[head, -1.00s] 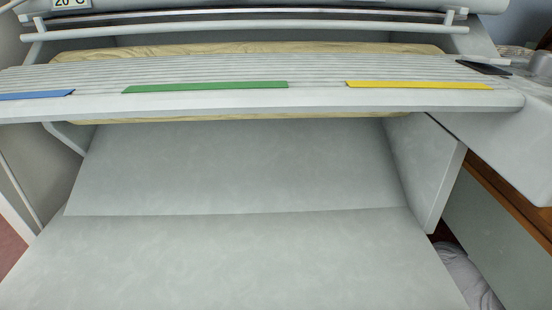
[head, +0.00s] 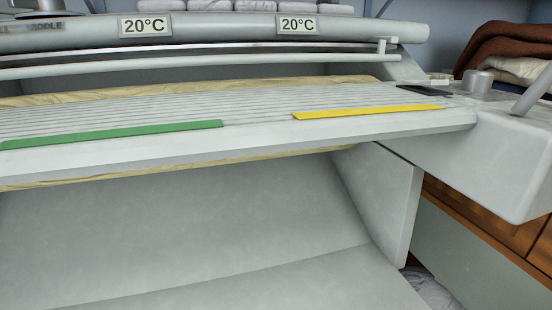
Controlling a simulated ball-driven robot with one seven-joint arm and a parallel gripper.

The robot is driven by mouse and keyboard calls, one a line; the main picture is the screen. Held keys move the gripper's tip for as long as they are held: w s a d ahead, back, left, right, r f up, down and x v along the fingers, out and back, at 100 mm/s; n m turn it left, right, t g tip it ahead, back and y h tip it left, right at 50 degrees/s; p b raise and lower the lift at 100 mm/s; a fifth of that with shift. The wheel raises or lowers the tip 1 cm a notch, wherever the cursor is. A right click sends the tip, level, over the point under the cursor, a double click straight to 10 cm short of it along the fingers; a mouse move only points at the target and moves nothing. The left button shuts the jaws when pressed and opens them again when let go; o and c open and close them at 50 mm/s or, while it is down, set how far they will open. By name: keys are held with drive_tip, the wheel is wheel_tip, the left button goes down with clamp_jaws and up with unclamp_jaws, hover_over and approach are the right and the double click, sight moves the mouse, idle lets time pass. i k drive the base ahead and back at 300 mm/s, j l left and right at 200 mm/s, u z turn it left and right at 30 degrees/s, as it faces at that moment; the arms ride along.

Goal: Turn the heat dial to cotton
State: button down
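The rotary ironer has a ribbed pale grey feed board (head: 250,108) across the head view. At its right end is a grey control housing (head: 500,135). A short grey round knob (head: 477,82) stands on top of this housing; it may be the heat dial, but I see no markings or pointer on it. Two displays on the upper bar read 20°C, one towards the left (head: 145,25) and one towards the right (head: 297,24). My gripper is not in view.
A green strip (head: 115,134) and a yellow strip (head: 368,111) lie along the feed board's front. A dark flat panel (head: 424,90) lies left of the knob. A slanted grey bar (head: 534,88) rises on its right. Folded brown cloth (head: 507,48) sits behind.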

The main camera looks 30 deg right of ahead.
sight(481, 82)
drive_tip(key=z, duration=0.8)
